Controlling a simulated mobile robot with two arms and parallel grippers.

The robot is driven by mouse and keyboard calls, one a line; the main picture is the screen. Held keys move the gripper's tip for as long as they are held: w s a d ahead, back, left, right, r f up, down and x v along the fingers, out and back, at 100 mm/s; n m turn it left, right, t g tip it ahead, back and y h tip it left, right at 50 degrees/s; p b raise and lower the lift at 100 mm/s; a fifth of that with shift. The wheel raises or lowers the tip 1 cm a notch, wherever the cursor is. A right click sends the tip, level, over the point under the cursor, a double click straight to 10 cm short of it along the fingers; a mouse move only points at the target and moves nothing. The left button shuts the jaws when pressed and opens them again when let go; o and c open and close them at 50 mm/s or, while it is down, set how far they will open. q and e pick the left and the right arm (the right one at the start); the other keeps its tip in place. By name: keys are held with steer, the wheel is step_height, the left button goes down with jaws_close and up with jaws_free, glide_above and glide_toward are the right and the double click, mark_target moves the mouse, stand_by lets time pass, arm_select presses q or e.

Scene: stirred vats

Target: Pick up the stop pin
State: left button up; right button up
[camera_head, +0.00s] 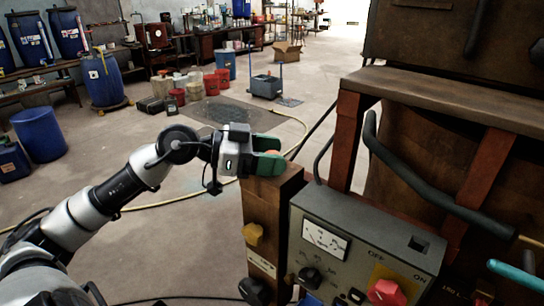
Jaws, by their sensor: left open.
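My left gripper (270,154) is at the top of a brown wooden post (272,188), with its green fingers apart. A small reddish piece (272,152) shows between the fingers. It may be the stop pin, but the fingers hide most of it, and I cannot tell whether they touch it. My right gripper is not in view.
A grey control box (350,235) with a dial, a red knob (386,292) and black knobs stands right of the post. A wooden frame (440,97) with a dark bent pipe (410,175) rises behind it. A teal rod (515,272) shows at lower right. Open floor lies left.

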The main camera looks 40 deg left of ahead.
arm_select(q)
steer(key=shift+d, duration=0.1)
steer(key=c, duration=0.9)
steer(key=shift+c, duration=0.2)
